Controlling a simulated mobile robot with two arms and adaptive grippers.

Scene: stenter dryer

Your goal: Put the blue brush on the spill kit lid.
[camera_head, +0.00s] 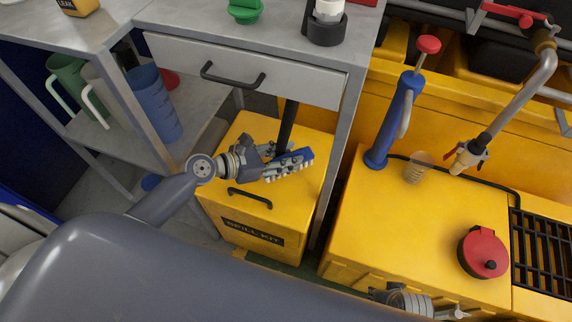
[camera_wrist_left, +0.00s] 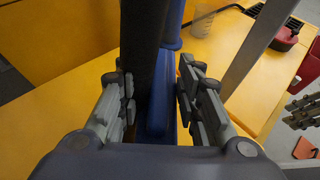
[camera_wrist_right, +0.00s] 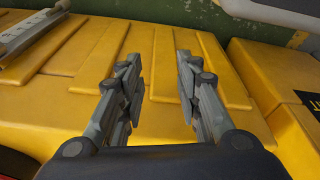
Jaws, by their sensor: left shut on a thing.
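The blue brush (camera_head: 295,158) has pale bristles and is over the yellow spill kit lid (camera_head: 232,150) in the head view. My left gripper (camera_head: 275,165) is shut on it. Its blue body (camera_wrist_left: 157,115) shows between the fingers in the left wrist view. I cannot tell whether the bristles touch the lid. The lid has a black handle (camera_head: 250,198) in front of the brush. My right gripper (camera_head: 455,313) is at the bottom edge of the head view. Its fingers (camera_wrist_right: 160,85) are apart and empty in the right wrist view, above yellow panels.
A grey table with a drawer (camera_head: 245,70) overhangs the back of the spill kit. A blue pump (camera_head: 395,120) and a red-lidded pot (camera_head: 483,252) stand on the yellow bench to the right.

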